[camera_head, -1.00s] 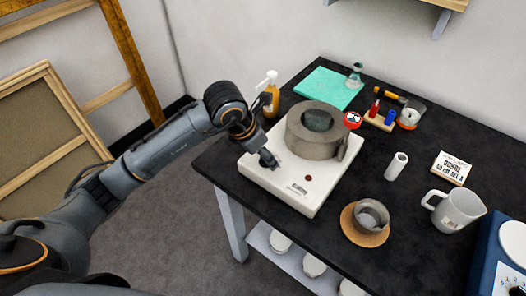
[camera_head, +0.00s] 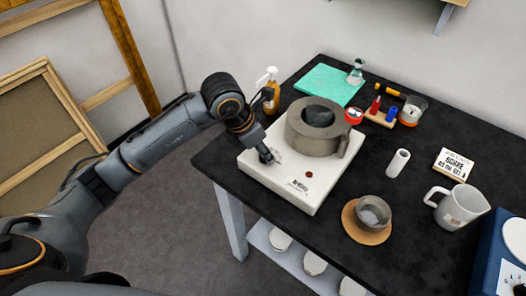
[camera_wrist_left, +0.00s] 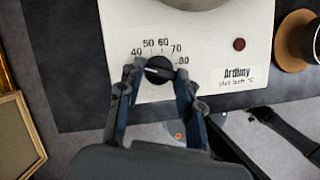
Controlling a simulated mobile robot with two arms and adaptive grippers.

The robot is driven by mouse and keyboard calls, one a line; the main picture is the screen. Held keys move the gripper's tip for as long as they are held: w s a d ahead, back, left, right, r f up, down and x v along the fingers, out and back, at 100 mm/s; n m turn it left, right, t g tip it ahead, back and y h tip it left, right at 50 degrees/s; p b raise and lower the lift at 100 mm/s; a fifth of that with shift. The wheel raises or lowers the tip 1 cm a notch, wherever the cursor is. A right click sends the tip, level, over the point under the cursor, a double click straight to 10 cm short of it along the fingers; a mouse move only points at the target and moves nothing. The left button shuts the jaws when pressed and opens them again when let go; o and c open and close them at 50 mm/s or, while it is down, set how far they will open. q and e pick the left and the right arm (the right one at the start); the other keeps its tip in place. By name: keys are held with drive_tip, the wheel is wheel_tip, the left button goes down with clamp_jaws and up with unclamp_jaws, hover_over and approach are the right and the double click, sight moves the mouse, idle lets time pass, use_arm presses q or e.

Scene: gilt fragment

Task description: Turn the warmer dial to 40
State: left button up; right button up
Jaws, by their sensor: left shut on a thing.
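The warmer (camera_head: 310,193) is a white box with a grey round pot (camera_head: 303,140) on top, standing at the table's left corner. Its dark round dial (camera_wrist_left: 159,69) shows in the left wrist view, with printed numbers 40 to 80 around its upper side. The dial carries a light pointer line; which number it points at is hard to tell. My left gripper (camera_wrist_left: 158,78) is shut on the dial, one finger on each side. In the head view my left gripper (camera_head: 267,155) covers the dial.
A red light (camera_wrist_left: 239,44) sits on the warmer, right of the dial. A bowl (camera_head: 373,210) on a round wooden coaster and a white jug (camera_head: 461,207) stand to the right. An amber pump bottle (camera_head: 270,92) stands behind the warmer.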

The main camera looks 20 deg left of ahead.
use_arm(q)
drive_tip(key=m+b, duration=0.1)
drive_tip(key=m+h+b, duration=0.1)
drive_tip(key=shift+w+a+f+m+g+b, duration=0.15)
drive_tip(key=shift+m+g+b, duration=0.15)
drive_tip(key=shift+b, duration=0.1)
drive_tip(key=shift+m+g+b, duration=0.4)
drive_tip(key=shift+m+b, duration=0.4)
drive_tip(key=shift+m, duration=0.2)
drive_tip(key=shift+r, duration=0.2)
drive_tip(key=o, duration=1.1)
drive_tip(key=shift+o, duration=0.2)
drive_tip(key=v, duration=1.2)
drive_tip(key=shift+a, duration=0.15)
